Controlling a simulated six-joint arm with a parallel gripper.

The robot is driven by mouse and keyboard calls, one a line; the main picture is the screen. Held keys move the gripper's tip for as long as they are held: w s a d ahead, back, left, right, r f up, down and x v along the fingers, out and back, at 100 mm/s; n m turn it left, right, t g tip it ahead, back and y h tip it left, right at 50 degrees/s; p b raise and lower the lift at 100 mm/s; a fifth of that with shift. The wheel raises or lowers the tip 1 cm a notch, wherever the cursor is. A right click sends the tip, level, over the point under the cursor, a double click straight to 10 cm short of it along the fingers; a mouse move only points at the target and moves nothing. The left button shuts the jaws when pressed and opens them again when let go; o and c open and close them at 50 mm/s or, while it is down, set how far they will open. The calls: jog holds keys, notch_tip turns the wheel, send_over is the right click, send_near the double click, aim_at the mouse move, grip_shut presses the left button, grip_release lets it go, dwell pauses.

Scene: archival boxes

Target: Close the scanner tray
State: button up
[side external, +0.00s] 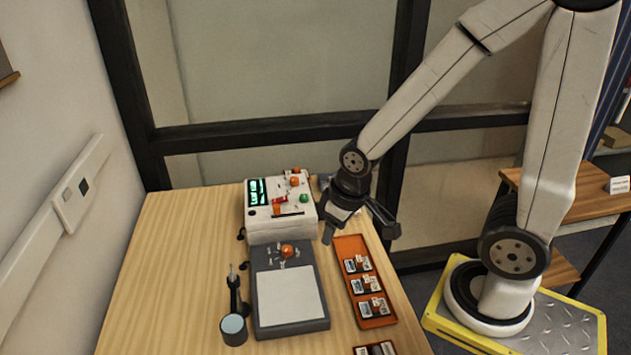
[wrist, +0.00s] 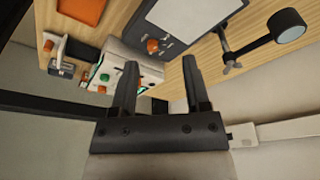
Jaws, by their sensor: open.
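The scanner (side external: 280,231) is a white box with a green display, an orange knob and a red switch on top, near the back of the wooden table. Its dark grey tray (side external: 260,310) with a pale plate extends from the scanner's front, and an orange knob (side external: 287,250) stands at the tray's scanner end. My gripper (side external: 359,229) is open and empty, above and to the right of the scanner, apart from the tray. In the wrist view the scanner (wrist: 148,72) is partly hidden behind the open fingers (wrist: 160,66), and the tray (wrist: 205,15) shows at the top.
An orange tray (side external: 347,244) with several small labelled boxes lies right of the scanner tray, and another (side external: 358,351) is cut off at the bottom. A dark stand with a round, pale-topped head (side external: 234,328) stands close to the tray's left. The table's left side is clear.

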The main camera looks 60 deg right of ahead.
jog(key=shift+w+d, duration=0.15)
jog(key=shift+d, duration=0.05)
jog(key=c, duration=0.7)
jog(key=w+d+f+m, duration=0.1)
jog(key=w+d+m, duration=0.3)
jog(key=d+m, duration=0.3)
jog(key=shift+w+d+g, duration=0.2)
jog(key=shift+w+g, duration=0.1)
jog(key=shift+g, duration=0.1)
jog(key=d+f+m+y, duration=0.1)
jog(key=d+f+m, duration=0.1)
jog(key=d+m, duration=0.5)
jog(key=s+d+f+m+t, duration=0.1)
jog(key=d+f+m, duration=0.2)
jog(key=d+m, duration=0.4)
jog(key=d+f+m+y, duration=0.1)
jog(key=d+m, duration=0.6)
jog(key=d, duration=0.9)
jog(key=shift+s+f+m+t+y, duration=0.3)
jog(key=shift+s+f+m+t, duration=0.1)
jog(key=shift+f, duration=0.45)
